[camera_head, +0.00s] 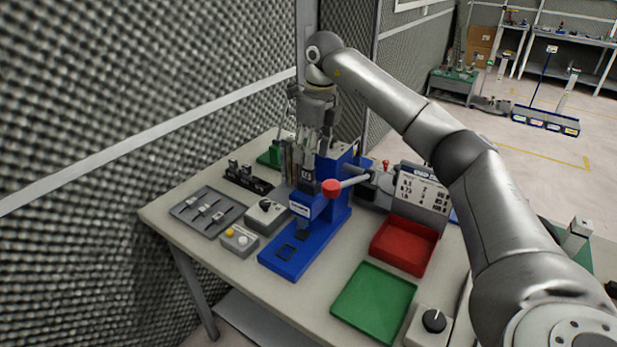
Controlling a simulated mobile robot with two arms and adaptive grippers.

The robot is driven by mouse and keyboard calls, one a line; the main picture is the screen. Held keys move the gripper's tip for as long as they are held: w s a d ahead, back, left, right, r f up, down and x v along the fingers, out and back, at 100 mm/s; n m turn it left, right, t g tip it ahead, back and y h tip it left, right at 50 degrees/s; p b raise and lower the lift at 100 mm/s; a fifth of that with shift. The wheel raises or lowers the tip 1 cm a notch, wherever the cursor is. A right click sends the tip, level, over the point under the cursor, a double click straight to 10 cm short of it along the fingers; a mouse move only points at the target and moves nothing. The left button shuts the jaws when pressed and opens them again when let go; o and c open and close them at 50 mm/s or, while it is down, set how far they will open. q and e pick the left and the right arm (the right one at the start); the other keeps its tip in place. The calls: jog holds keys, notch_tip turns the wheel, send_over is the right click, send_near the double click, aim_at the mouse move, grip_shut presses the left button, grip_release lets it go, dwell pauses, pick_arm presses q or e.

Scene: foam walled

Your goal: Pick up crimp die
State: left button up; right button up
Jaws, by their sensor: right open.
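My right gripper (312,150) points down above and behind the blue press (303,243). Its jaws are open, and I see nothing held between them. A dark rack (247,179) with small metallic blocks stands left of the press, left of and below the gripper. A grey tray (208,212) with several small grey metal pieces lies at the table's left. I cannot tell for certain which of these small parts is the crimp die. The arm and press hide part of the area behind the gripper. My left gripper is out of view.
A red-knobbed lever (331,188) sticks out beside the press. A red bin (404,246) and a green tray (374,301) lie to its right, below a label board (422,188). Small control boxes (239,240) stand at front left. Grey foam walls (120,90) close off the left and back.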

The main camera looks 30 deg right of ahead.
aim_at(309, 179)
jog(key=shift+a+f+p, duration=0.15)
jog(key=shift+f+p, duration=0.15)
jog(key=shift+f, duration=0.25)
jog(key=shift+a+f+p, duration=0.2)
jog(key=shift+f+p, duration=0.5)
jog(key=shift+f, duration=1.45)
grip_shut()
